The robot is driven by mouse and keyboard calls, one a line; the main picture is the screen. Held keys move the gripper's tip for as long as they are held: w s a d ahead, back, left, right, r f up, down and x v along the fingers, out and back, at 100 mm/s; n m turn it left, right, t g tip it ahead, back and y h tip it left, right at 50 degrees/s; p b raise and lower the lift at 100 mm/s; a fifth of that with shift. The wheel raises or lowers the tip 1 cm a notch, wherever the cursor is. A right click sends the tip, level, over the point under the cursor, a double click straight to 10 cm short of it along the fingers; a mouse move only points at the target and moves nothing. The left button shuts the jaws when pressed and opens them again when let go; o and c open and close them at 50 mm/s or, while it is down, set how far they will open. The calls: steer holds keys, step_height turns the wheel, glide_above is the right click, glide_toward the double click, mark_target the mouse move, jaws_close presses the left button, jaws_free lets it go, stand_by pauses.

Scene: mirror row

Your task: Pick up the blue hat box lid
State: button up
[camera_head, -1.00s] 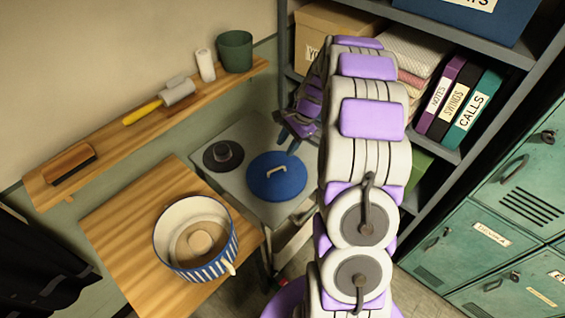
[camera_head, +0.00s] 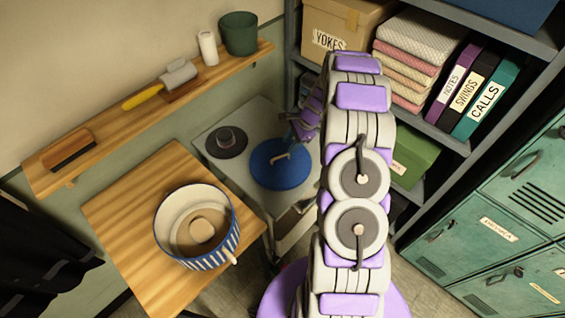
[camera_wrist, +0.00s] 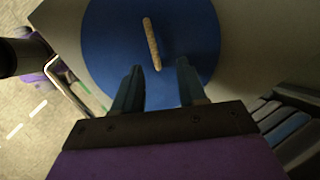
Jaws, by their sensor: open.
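The blue hat box lid (camera_head: 268,172) is a round blue disc with a pale bar handle (camera_wrist: 152,43) across its middle. It lies on a grey table top, and in the wrist view it (camera_wrist: 195,40) fills the upper middle. My gripper (camera_wrist: 160,75) is open and empty, its two dark fingers apart over the near part of the lid. The handle lies just beyond the fingertips, roughly in line with the gap between them. I cannot tell whether the fingers touch the lid. In the head view my arm partly hides the gripper.
A dark round object (camera_head: 227,141) stands left of the lid on the grey table (camera_head: 215,118). A striped pot (camera_head: 205,255) sits on a wooden table (camera_head: 125,210) at the front left. A wall shelf (camera_head: 120,130) holds brushes and a green cup. Shelving and green lockers (camera_head: 495,225) stand right.

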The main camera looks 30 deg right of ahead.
mark_target(282, 156)
steer(key=shift+a+f, duration=0.4)
steer(key=shift+f, duration=0.05)
steer(key=shift+w+a+f, duration=0.1)
steer(key=shift+a+f, duration=0.1)
steer(key=shift+a, duration=0.4)
steer(key=shift+a+f, duration=0.25)
steer(key=x, duration=0.2)
steer(key=b+x, duration=0.1)
steer(key=shift+s+d+f, duration=0.15)
steer(key=shift+s+f, duration=0.2)
steer(key=shift+f, duration=0.05)
steer(key=shift+w+d+f, duration=0.2)
steer(key=shift+f, duration=0.2)
steer(key=shift+a+r, duration=0.1)
steer(key=shift+a, duration=0.35)
steer(key=c, duration=0.5)
jaws_close()
steer(key=shift+d, duration=0.25)
